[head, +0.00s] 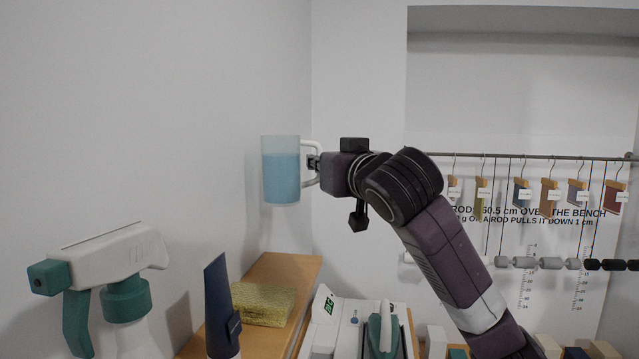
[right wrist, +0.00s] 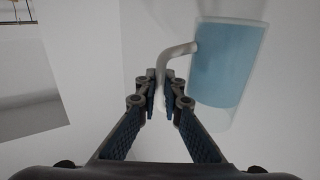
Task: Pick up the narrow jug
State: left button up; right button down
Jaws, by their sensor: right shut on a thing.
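The narrow jug (head: 281,176) is a tall clear vessel with blue liquid filling most of it and a white handle on its right side. It hangs upright in the air above the wooden shelf in the head view. My right gripper (head: 313,163) is shut on the jug's handle. In the right wrist view, the fingers of the right gripper (right wrist: 160,97) close around the pale handle, and the jug (right wrist: 226,70) is to the right of them. My left gripper is not in view.
A spray bottle (head: 112,275), a dark blue tube (head: 220,305) and a yellow sponge (head: 262,304) are below, at or near the wooden shelf (head: 288,268). A white and green device (head: 380,335) is at bottom centre. Hanging blocks (head: 549,196) line a rod at right. Walls are close behind.

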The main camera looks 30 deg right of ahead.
jog(key=shift+r+b, duration=0.3)
jog(key=shift+r, duration=2.65)
jog(key=shift+s, duration=0.1)
